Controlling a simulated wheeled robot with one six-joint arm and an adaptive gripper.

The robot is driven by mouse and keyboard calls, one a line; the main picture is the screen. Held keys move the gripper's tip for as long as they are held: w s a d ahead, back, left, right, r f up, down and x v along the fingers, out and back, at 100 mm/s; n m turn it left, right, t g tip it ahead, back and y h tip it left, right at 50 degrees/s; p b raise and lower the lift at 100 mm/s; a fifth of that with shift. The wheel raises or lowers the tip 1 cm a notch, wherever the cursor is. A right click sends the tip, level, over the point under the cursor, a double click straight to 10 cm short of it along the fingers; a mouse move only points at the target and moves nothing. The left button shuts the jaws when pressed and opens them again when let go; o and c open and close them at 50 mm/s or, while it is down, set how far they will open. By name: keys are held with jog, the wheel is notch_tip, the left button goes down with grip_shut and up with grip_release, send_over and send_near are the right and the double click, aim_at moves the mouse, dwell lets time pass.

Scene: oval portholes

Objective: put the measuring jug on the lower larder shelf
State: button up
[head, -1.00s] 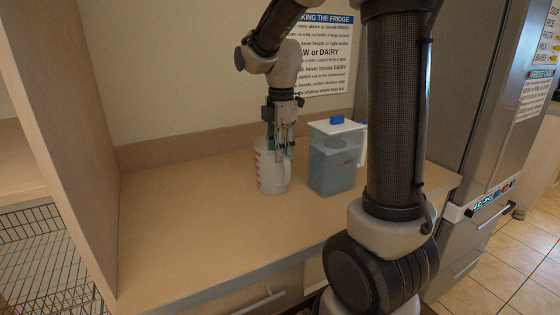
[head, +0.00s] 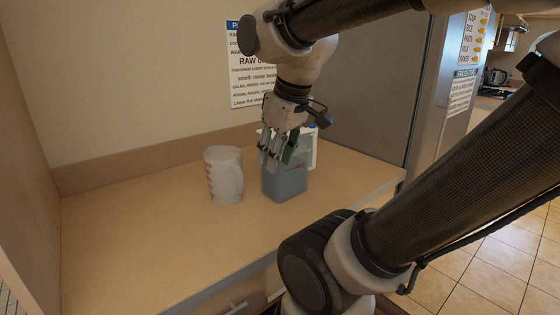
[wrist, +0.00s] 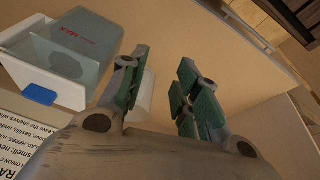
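The measuring jug (head: 226,177), whitish with red markings, stands upright on the wooden worktop. My gripper (head: 274,157) is to the right of it in the head view, apart from it, and overlaps the top of the blue-tinted filter jug (head: 287,184). In the wrist view my gripper (wrist: 158,98) has its green-padded fingers spread with nothing held. A white piece, apparently the measuring jug (wrist: 146,98), shows partly behind the left finger there. No larder shelf can be made out clearly.
The filter jug, with a white lid and blue button (wrist: 39,95), stands close to the measuring jug. A wooden side panel (head: 25,150) bounds the worktop on the left. The tall fridge (head: 445,110) stands at right. The worktop's left and front are clear.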

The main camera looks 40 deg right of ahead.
jog(key=shift+s+f+m, duration=0.5)
jog(key=shift+s+m, duration=0.35)
jog(key=shift+m, duration=0.15)
jog(key=shift+c, duration=1.2)
jog(key=n+g, duration=0.4)
jog(key=n, duration=1.3)
send_over(232, 169)
notch_tip(232, 169, down, 2)
jog(key=shift+d+f, duration=0.1)
jog(key=shift+w+f, duration=0.2)
jog(key=shift+w+f+n, duration=0.1)
jog(key=shift+f+n, duration=0.2)
jog(key=shift+f, duration=0.1)
notch_tip(232, 169, down, 7)
grip_shut()
